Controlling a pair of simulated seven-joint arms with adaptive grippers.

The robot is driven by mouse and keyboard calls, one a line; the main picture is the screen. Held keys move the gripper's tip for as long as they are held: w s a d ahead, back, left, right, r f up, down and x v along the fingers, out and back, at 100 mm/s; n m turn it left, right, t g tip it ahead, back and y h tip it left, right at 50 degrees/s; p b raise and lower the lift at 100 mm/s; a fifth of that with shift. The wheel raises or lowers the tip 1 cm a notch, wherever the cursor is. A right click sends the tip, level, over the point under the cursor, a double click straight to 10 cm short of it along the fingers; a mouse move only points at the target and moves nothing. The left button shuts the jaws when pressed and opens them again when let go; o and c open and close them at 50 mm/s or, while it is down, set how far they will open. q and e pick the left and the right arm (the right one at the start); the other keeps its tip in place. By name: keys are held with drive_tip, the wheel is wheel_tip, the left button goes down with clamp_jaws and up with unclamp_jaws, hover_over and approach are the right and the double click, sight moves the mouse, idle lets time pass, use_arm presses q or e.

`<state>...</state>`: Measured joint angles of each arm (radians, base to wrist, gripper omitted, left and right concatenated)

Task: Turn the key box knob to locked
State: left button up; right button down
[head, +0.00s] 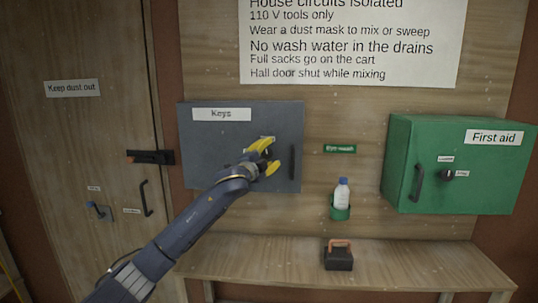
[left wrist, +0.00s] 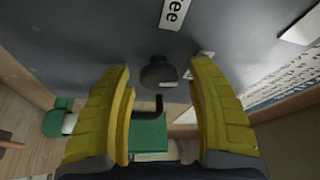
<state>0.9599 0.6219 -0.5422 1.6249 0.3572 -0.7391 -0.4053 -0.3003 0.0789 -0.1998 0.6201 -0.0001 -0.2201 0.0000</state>
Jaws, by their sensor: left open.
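The grey key box (head: 225,135), labelled "Keys", is on the wooden wall in the head view, its front closed. Its dark round knob (left wrist: 158,73) shows in the left wrist view, with a pale mark on its lower right side. My left gripper (head: 268,156) is in front of the box face, with its yellow fingers open. In the left wrist view the fingers stand on either side of the knob, with visible gaps. A label ending in "ee" (left wrist: 174,13) and another label (left wrist: 199,62) sit near the knob. The second is partly hidden. My right gripper is not in view.
A dark upright handle (head: 292,162) is on the box just right of the knob. A green first aid box (head: 400,150), an eye-wash bottle (head: 342,190) and a wooden shelf (head: 410,265) with a dark block (head: 339,258) are to the right. A door (head: 80,140) is left.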

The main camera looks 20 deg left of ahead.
use_arm(q)
drive_tip(key=shift+s+a, duration=0.15)
drive_tip(key=shift+s, duration=0.1)
drive_tip(key=s+a+f, duration=0.1)
drive_tip(key=s, duration=1)
drive_tip(key=shift+s+f, duration=0.2)
